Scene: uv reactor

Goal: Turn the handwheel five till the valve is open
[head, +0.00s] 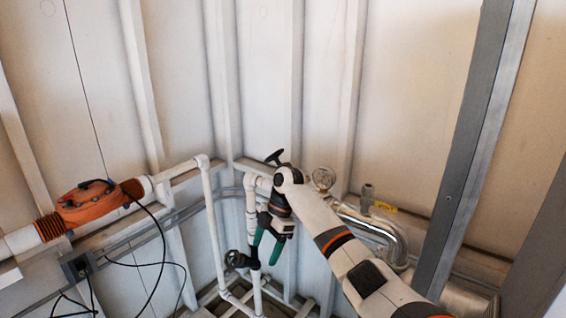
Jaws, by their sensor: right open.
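Two black handwheels show on the white pipework. One handwheel (274,157) is at the top, just above my right wrist. The other handwheel (237,260) is lower, beside the vertical pipe. I cannot read any number on either, so I cannot tell which is five. My right gripper (265,257) has green fingers that point down, apart and with no object seen between them. It hangs in front of the vertical pipe, to the right of the lower handwheel; whether it touches anything is unclear. The right arm hides part of the pipework. My left gripper is out of view.
An orange unit (92,204) with black cables is on the pipe at left. A round gauge (323,178) and a shiny bent metal pipe (394,240) are right of the gripper. A grey steel post (462,180) stands at right. White ribbed walls close the back.

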